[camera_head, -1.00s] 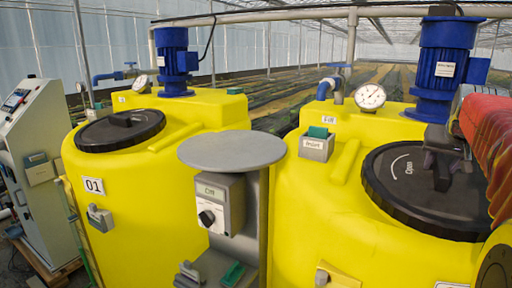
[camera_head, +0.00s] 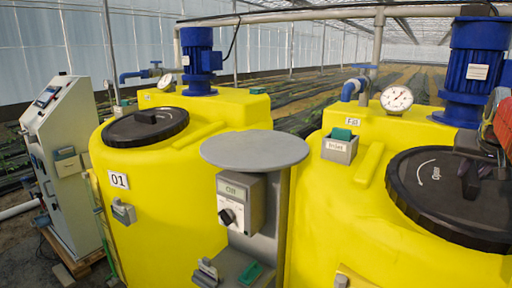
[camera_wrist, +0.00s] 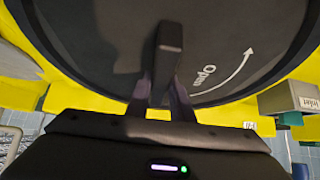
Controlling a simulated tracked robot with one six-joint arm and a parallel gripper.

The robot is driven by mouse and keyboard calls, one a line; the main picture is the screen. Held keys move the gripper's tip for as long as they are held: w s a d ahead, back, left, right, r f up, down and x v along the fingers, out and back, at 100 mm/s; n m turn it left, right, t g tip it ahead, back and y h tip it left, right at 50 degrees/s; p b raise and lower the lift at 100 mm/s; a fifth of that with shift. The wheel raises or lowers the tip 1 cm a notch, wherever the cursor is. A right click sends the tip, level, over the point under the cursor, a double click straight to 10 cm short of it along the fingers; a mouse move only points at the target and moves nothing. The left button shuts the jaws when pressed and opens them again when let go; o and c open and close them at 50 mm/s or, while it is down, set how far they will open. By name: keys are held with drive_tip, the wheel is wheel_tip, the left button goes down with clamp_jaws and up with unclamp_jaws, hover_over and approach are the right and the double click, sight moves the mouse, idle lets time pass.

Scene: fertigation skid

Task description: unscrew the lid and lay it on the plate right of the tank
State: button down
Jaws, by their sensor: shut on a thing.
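The black round lid (camera_head: 415,192) with a white "Open" arrow sits on the right yellow tank (camera_head: 340,225). It also fills the upper wrist view (camera_wrist: 110,35). My gripper (camera_head: 470,180) is over the lid at the right edge of the head view. In the wrist view my gripper (camera_wrist: 164,82) is shut on the lid's raised bar handle (camera_wrist: 169,38). The round grey plate (camera_head: 254,150) stands empty on a post between the two tanks, left of the right tank. The lid's far right part is cut off in the head view.
The left yellow tank (camera_head: 165,220), marked 01, has its own black lid (camera_head: 145,125). Blue motors (camera_head: 200,60), a gauge (camera_head: 396,98) and an inlet box (camera_head: 340,147) stand up behind and beside the lids. A control box (camera_head: 240,200) hangs below the plate.

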drive_tip(key=shift+a, duration=0.1)
drive_tip(key=shift+s+r, duration=0.15)
drive_tip(key=shift+r, duration=1.15)
drive_tip(key=shift+r, duration=0.1)
drive_tip(key=shift+s+a+r, duration=0.1)
drive_tip(key=shift+s+r, duration=0.05)
drive_tip(key=shift+r, duration=0.8)
drive_tip(key=shift+s+a+r, duration=0.1)
drive_tip(key=shift+r, duration=0.85)
